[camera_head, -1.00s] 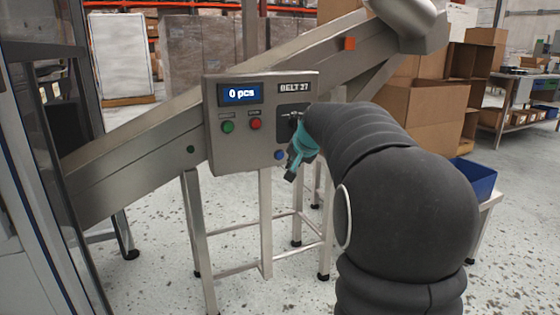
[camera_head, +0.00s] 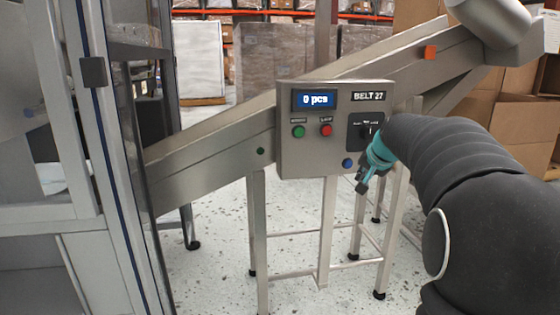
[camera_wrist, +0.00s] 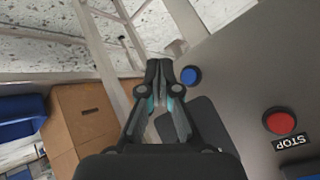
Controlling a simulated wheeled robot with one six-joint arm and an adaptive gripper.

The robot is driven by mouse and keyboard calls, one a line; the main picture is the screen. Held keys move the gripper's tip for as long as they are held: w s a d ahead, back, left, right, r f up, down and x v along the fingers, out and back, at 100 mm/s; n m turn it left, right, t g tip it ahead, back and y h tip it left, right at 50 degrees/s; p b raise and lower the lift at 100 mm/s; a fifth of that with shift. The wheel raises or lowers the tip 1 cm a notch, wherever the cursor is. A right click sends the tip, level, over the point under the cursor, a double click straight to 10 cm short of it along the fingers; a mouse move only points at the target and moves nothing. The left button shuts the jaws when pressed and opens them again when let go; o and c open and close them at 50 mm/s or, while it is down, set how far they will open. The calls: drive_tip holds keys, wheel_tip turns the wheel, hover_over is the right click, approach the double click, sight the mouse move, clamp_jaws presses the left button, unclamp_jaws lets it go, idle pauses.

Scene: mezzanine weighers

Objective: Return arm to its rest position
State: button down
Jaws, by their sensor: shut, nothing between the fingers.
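My gripper (camera_head: 362,186) is at the end of my dark padded arm, just in front of the lower right of the belt control panel (camera_head: 300,162). In the wrist view my gripper (camera_wrist: 158,68) has its fingertips together with nothing between them. A blue button (camera_wrist: 190,75) shows just right of the fingertips, apart from them as far as I can tell. The same blue button (camera_head: 347,163) is left of the gripper in the head view. My arm reaches in from the lower right and hides part of the scene there.
The panel has a screen (camera_head: 317,99) reading "0 pcs", a green button (camera_head: 298,131), a red button (camera_head: 326,130) and a dark switch plate (camera_head: 357,128). A sloped metal conveyor (camera_head: 205,155) runs behind it on legs. A metal-framed cabinet (camera_head: 115,210) stands left. Cardboard boxes (camera_head: 522,125) stand right.

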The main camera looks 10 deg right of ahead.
drive_tip(key=s+a+f+n+g+p, duration=0.1)
drive_tip(key=s+a+f+g, duration=0.1)
drive_tip(key=s+a+f, duration=0.3)
drive_tip(key=s+a+f+n+g, duration=0.1)
drive_tip(key=s+f, duration=0.2)
drive_tip(key=s, duration=0.4)
drive_tip(key=s+a+r+n+p, duration=0.1)
drive_tip(key=s+a+n+p, duration=0.2)
drive_tip(key=s+a, duration=0.3)
drive_tip(key=s+a+r+n+p, duration=0.2)
drive_tip(key=s+a, duration=0.5)
drive_tip(key=s, duration=1)
drive_tip(key=shift+s+a+r+n+y+p, duration=0.25)
drive_tip(key=shift+n+p, duration=0.25)
drive_tip(key=shift+p, duration=0.4)
